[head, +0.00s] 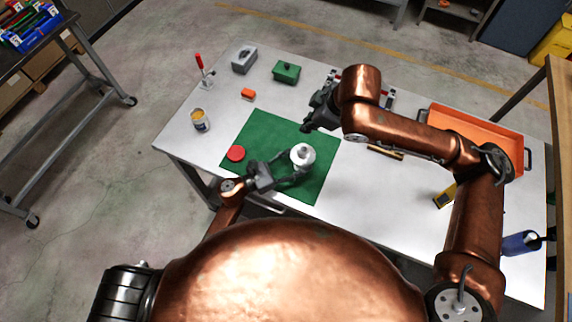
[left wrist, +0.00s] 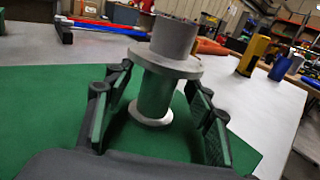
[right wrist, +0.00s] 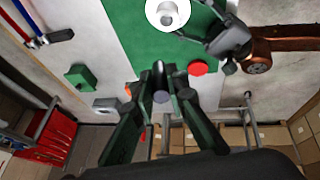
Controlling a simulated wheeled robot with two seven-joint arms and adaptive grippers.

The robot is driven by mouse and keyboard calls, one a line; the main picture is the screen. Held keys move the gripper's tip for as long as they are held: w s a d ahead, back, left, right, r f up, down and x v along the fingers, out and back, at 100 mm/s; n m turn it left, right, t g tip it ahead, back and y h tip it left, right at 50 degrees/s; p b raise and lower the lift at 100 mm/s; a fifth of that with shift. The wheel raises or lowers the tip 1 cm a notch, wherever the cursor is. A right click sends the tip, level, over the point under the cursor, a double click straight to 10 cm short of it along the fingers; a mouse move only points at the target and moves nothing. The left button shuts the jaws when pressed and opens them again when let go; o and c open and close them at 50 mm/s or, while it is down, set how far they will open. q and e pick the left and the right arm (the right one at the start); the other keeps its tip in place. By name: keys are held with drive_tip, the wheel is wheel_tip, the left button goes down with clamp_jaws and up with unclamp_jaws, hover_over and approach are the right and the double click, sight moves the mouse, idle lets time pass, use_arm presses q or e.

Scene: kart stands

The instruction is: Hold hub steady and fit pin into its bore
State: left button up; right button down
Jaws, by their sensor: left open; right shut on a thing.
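The hub (head: 303,153), a pale flanged cylinder, stands upright on the green mat (head: 255,133). It also shows in the left wrist view (left wrist: 172,65) and at the top of the right wrist view (right wrist: 168,14). My left gripper (head: 292,171) is open, with its fingers on either side of the hub's lower part; a gap shows on each side. My right gripper (head: 309,127) is above the mat, behind the hub in the head view. It is shut on the pin, a small grey round piece (right wrist: 161,97) between its fingertips. The pin is apart from the hub.
A red disc (head: 236,153) lies on the mat's left part. A tin (head: 200,121), an orange block (head: 248,94), a green box (head: 286,72) and a grey box (head: 244,60) stand around it. An orange tray (head: 523,135) is at the right.

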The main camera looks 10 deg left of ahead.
use_arm(q)
drive_tip(key=shift+x, duration=1)
drive_tip(key=shift+c, duration=0.6)
clamp_jaws()
use_arm(e)
wheel_tip(320, 180, down, 7)
drive_tip(key=n+g+h, duration=0.2)
drive_tip(key=n+g, duration=0.1)
drive_tip(key=n, duration=0.2)
drive_tip(key=shift+w+r+n+g+h, duration=0.15)
drive_tip(key=shift+w+n+g+h, duration=0.15)
drive_tip(key=shift+n, duration=0.1)
drive_tip(key=shift+a, duration=0.1)
